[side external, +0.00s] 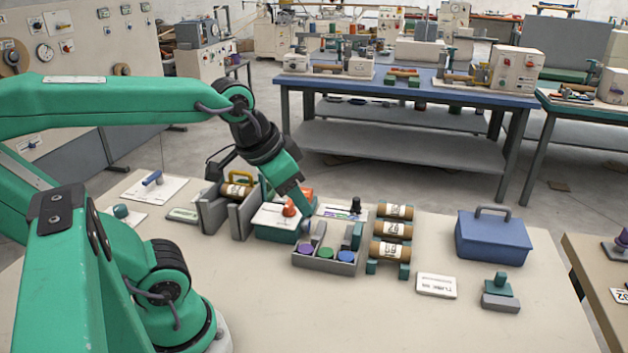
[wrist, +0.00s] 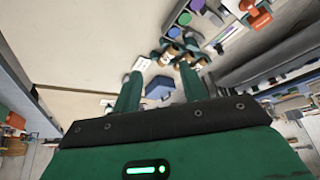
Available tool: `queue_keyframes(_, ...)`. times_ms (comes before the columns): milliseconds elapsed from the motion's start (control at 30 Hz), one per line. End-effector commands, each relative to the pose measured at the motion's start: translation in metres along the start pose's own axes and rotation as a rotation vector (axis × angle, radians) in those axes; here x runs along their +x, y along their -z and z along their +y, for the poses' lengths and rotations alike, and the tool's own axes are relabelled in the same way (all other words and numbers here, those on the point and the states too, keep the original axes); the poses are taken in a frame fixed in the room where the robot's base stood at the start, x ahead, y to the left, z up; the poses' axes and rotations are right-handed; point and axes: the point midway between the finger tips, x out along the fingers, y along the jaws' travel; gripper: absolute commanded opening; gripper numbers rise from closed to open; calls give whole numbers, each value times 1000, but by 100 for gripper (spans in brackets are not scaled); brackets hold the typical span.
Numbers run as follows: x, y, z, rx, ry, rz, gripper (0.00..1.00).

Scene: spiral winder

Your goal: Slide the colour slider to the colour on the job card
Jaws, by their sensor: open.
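A white panel with thin coloured stripes (side external: 335,212) and an upright black knob (side external: 355,205) is on the bench right of my gripper; it looks like the colour slider. A white card with dark print (side external: 436,286) lies at the front right; its print is too small to read surely, and I cannot tell whether it is the job card. My gripper (side external: 304,220) points down beside the orange knob (side external: 290,209) of a green-and-white box, left of the striped panel. In the wrist view my gripper (wrist: 160,82) has its fingers apart with nothing held between them.
A grey tray (side external: 325,266) with green, purple and blue discs stands in front of the panel. Several labelled brown tubes (side external: 394,230) lie on a rack to its right. A blue box (side external: 492,235) stands further right. The bench front is clear.

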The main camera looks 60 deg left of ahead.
Motion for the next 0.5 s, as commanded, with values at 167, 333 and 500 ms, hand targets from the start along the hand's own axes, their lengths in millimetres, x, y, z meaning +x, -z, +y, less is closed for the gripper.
queue_keyframes(167,3,30,-10,59,9,-42,43)
queue_keyframes(333,11,61,-23,127,13,-86,43)
queue_keyframes(500,24,91,-38,195,12,-129,43)
